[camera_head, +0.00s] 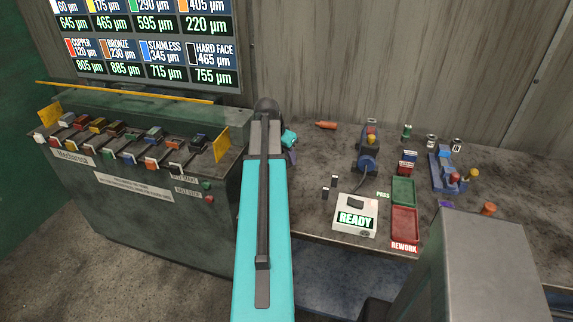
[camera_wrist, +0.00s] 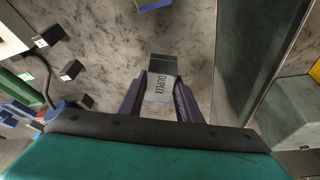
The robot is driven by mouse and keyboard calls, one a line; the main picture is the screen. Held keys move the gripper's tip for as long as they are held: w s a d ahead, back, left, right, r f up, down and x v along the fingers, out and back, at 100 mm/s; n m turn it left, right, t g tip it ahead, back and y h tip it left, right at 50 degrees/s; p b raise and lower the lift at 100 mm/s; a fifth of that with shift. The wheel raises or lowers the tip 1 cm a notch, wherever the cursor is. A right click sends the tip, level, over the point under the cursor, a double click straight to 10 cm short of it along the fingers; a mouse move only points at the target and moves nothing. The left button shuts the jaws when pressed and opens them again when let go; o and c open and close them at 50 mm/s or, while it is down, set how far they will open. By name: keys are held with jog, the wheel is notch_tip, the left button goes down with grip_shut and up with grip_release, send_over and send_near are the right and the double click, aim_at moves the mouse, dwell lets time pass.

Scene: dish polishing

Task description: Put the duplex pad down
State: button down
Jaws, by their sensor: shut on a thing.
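The duplex pad (camera_wrist: 160,80) is a small block with a dark grey top and a pale face lettered DUPLEX. In the wrist view it sits between the two dark fingers of my gripper (camera_wrist: 161,92), which is shut on it. Mottled grey bench surface shows around and beyond the pad. I cannot tell whether the pad touches the surface.
A rack of coloured pads (camera_head: 130,140) stands left. On the bench (camera_head: 320,160) are a READY box (camera_head: 355,216), a green tray (camera_head: 403,190), a red tray (camera_head: 404,224) and an orange cylinder (camera_head: 325,125). The wrist view shows a blue-edged block (camera_wrist: 153,5) above the pad.

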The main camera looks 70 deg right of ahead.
aim_at(287, 164)
jog(key=shift+f+p, duration=0.55)
jog(key=shift+f, duration=1.25)
jog(key=shift+f, duration=0.2)
jog(key=c, duration=1.3)
grip_release()
jog(key=shift+r, duration=0.2)
jog(key=shift+b+v, duration=1.25)
jog(key=shift+v, duration=4.7)
jog(key=shift+w+a, duration=0.1)
